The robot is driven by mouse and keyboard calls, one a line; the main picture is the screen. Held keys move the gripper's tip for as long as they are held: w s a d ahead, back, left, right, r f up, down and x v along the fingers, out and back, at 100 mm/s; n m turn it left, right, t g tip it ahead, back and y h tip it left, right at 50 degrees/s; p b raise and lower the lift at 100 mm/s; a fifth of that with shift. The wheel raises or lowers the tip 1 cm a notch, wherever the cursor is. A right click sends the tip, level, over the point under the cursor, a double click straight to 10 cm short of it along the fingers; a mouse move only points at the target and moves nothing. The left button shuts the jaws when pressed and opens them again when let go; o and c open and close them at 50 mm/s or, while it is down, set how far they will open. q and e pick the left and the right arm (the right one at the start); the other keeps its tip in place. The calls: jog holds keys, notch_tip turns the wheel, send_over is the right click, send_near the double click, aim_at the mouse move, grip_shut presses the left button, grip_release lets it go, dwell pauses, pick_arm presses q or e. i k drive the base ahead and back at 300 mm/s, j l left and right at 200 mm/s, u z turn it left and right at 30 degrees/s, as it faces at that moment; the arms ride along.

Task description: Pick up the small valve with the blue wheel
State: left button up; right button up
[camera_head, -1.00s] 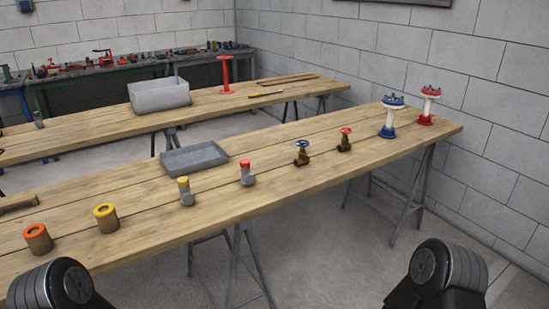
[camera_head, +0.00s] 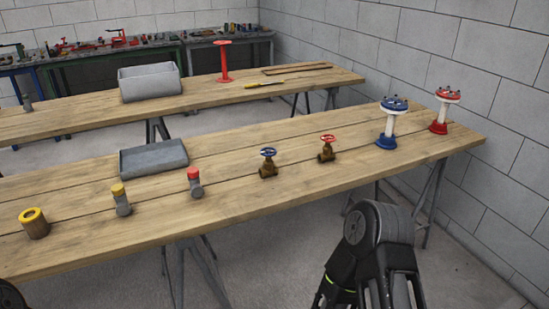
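The small valve with the blue wheel (camera_head: 268,163) stands upright on the near wooden table, right of the middle of the view. It has a brass body with a dark blue handwheel on top. A similar brass valve with a red wheel (camera_head: 327,149) stands to its right. A part of my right arm shows at the lower right, in front of the table and well apart from the valve. Only a dark piece of my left arm shows in the lower left corner. Neither gripper's fingers can be seen.
The table's front edge lies before my arms.

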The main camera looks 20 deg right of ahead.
aim_at(270, 169)
jog(key=i+l, duration=0.1)
jog(key=l, duration=0.55)
jog(key=i+l, duration=0.1)
jog(key=l, duration=0.6)
jog(key=i+l+u, duration=0.1)
jog(key=l, duration=0.55)
jog(key=i+l, duration=0.1)
jog(key=l, duration=0.6)
jog(key=i+l+u, duration=0.1)
jog(key=l, duration=0.55)
